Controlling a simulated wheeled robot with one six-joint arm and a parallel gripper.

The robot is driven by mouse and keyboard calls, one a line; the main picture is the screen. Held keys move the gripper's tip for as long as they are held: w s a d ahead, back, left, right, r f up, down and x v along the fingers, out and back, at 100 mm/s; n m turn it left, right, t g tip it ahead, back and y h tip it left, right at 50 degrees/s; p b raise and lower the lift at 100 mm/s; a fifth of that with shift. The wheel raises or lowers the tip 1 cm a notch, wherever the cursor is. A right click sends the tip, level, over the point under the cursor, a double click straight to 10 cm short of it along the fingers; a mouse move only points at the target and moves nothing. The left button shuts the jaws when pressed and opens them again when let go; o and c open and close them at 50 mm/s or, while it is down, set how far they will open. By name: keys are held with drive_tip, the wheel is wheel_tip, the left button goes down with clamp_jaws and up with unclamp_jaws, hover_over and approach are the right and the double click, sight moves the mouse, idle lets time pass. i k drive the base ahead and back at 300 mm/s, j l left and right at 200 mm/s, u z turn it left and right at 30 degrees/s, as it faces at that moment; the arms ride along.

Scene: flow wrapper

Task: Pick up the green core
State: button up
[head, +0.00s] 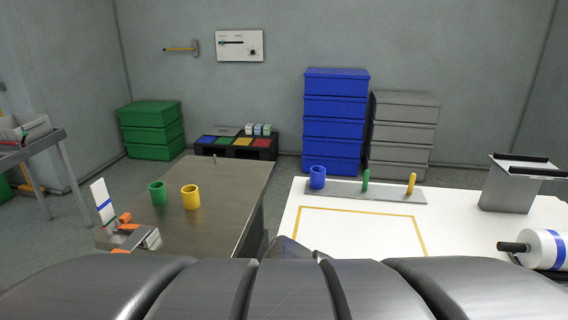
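The green core (157,195) is a short hollow cylinder. It stands upright on the brown-grey table (228,192) at left, towards that table's left edge. A yellow core (191,198) of similar shape stands just to its right, with a small gap between them. A blue core (318,178) stands at the left end of a grey peg board (390,195) on the white table (350,230). My gripper is not in view, so its state does not show.
A metal fixture with orange parts (124,220) and an upright white card (103,203) stand at the brown-grey table's near left. The peg board has a green peg (366,180) and a yellow peg (412,184). A white roll (545,248) lies at far right. My dark body fills the bottom.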

sight(158, 193)
drive_tip(key=i+j+z, duration=0.25)
drive_tip(key=i+j, duration=0.15)
drive_tip(key=j, duration=0.25)
drive_tip(key=i+j+z, duration=0.15)
drive_tip(key=j, duration=0.2)
drive_tip(key=i+j+z, duration=0.1)
drive_tip(key=j, duration=0.3)
